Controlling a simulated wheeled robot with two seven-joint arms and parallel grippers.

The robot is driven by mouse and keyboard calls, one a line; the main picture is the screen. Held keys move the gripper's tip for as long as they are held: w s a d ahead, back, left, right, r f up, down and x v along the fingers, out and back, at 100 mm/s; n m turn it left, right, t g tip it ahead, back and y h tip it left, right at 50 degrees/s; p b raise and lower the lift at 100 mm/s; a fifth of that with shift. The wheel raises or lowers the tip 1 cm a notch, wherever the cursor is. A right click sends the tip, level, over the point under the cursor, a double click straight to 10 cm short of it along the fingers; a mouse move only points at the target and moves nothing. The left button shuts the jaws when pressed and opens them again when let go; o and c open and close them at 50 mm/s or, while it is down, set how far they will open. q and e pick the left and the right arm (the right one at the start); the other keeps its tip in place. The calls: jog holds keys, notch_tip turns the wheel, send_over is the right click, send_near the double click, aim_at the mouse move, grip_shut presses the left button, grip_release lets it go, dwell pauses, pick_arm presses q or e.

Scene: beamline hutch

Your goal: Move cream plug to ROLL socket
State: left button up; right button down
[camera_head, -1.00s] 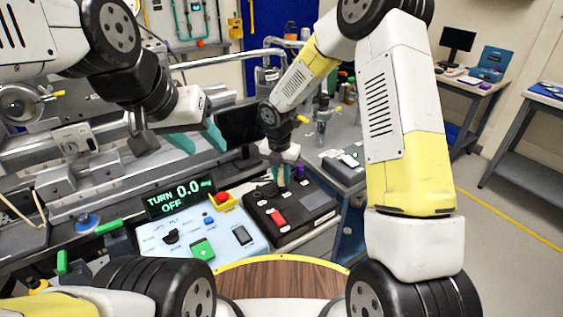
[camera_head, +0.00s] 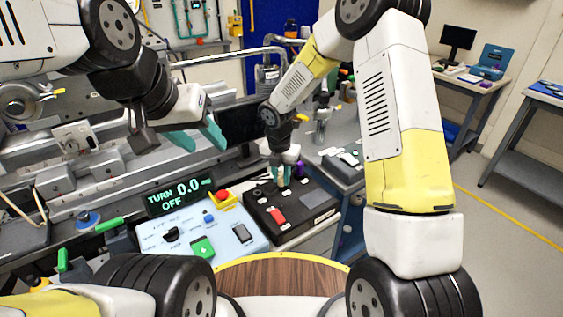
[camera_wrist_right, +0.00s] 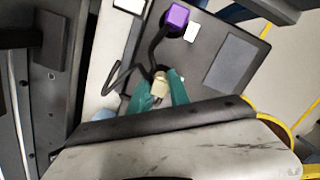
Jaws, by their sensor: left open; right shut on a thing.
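The cream plug (camera_wrist_right: 160,86) sits between the teal fingertips of my right gripper (camera_wrist_right: 161,93) in the right wrist view. The gripper is shut on it, and a dark cable runs by the plug. In the head view my right gripper (camera_head: 283,175) points down at the back of a black box (camera_head: 310,218); the plug is hidden there. I cannot tell whether the plug is seated or just above the surface. No ROLL label is readable, so I cannot pick out that socket. My left gripper (camera_head: 197,138) is open and empty, above the rail bench to the left.
A purple plug (camera_wrist_right: 177,18) stands near the cream plug, with a black cable beside it. A red switch (camera_head: 277,215) is on the black box.

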jog(key=shift+f, duration=0.1)
jog(key=c, duration=1.1)
grip_release()
jog(key=shift+c, duration=0.2)
jog(key=r, duration=0.7)
jog(key=shift+s+a+r, duration=0.15)
jog(key=shift+s, duration=0.2)
jog(key=s+d+r+m+t, duration=0.1)
jog(key=s+d+r+m, duration=0.4)
jog(key=r+m, duration=0.3)
jog(key=s+d+r+m+t, duration=0.1)
jog(key=s+d+r+m, duration=0.4)
jog(key=r+m, duration=0.25)
jog(key=s+d+r+m+t+y, duration=0.1)
jog(key=s+d+r+m, duration=0.1)
jog(key=s+m, duration=0.4)
jog(key=s+d+r+m+t+y, duration=0.1)
jog(key=s+d+r+m, duration=0.1)
jog(key=s+r+m, duration=0.2)
jog(key=s+m, duration=0.3)
jog(key=m, duration=0.2)
jog(key=shift+s+d+r+t+y, duration=0.15)
jog(key=shift+s+d+t+y, duration=0.1)
jog(key=shift+t+y, duration=0.15)
